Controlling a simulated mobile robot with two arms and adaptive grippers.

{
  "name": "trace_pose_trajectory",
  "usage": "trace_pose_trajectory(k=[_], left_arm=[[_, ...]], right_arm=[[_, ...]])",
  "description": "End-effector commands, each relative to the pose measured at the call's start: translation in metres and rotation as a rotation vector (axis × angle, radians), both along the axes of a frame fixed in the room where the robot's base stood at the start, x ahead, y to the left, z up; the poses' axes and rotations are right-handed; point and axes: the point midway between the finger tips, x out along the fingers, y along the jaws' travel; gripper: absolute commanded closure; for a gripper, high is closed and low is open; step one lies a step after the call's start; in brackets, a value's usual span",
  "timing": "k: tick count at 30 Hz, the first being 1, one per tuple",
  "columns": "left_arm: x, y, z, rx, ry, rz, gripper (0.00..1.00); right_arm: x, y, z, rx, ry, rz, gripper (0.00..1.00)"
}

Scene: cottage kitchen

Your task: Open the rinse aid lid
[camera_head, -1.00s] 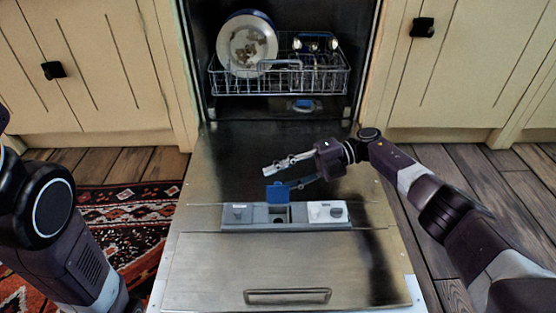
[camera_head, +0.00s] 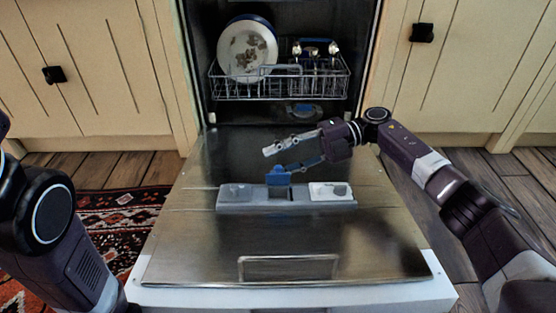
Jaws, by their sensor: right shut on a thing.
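The dispenser (camera_head: 232,199) is a grey strip set in the open dishwasher door. A blue lid (camera_head: 277,178), seemingly the rinse aid lid, stands up at the back of a dark, open compartment (camera_head: 278,193) in its middle. A white section with a small knob (camera_head: 330,191) is on its right. My right gripper (camera_head: 277,160) reaches in from the right, with its lower finger at the blue lid. It is shut on the lid, though the contact is small and partly hidden. My left arm shows at the left edge; its gripper is out of view.
The dishwasher door (camera_head: 290,240) extends toward me, with a handle-like bar (camera_head: 288,268) near its front. A rack (camera_head: 280,85) inside holds a plate (camera_head: 247,50) and glassware. Cream cabinets flank it. A patterned rug (camera_head: 115,225) lies at left.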

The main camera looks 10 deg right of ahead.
Motion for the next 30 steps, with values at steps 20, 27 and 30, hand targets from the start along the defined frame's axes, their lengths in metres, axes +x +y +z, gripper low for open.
trace_pose_trajectory(k=[20, 27, 30], left_arm=[[0.000, 0.000, 0.004, 0.001, -0.001, 0.000, 0.60], [0.000, 0.000, 0.003, 0.001, -0.001, 0.000, 0.60], [0.000, 0.000, 0.003, 0.001, 0.000, 0.000, 0.60]], right_arm=[[-0.005, -0.049, 0.018, 0.000, -0.001, -0.005, 0.68], [-0.008, -0.065, 0.022, -0.001, -0.001, -0.005, 0.68], [-0.008, -0.071, 0.024, -0.001, -0.001, -0.006, 0.68]])
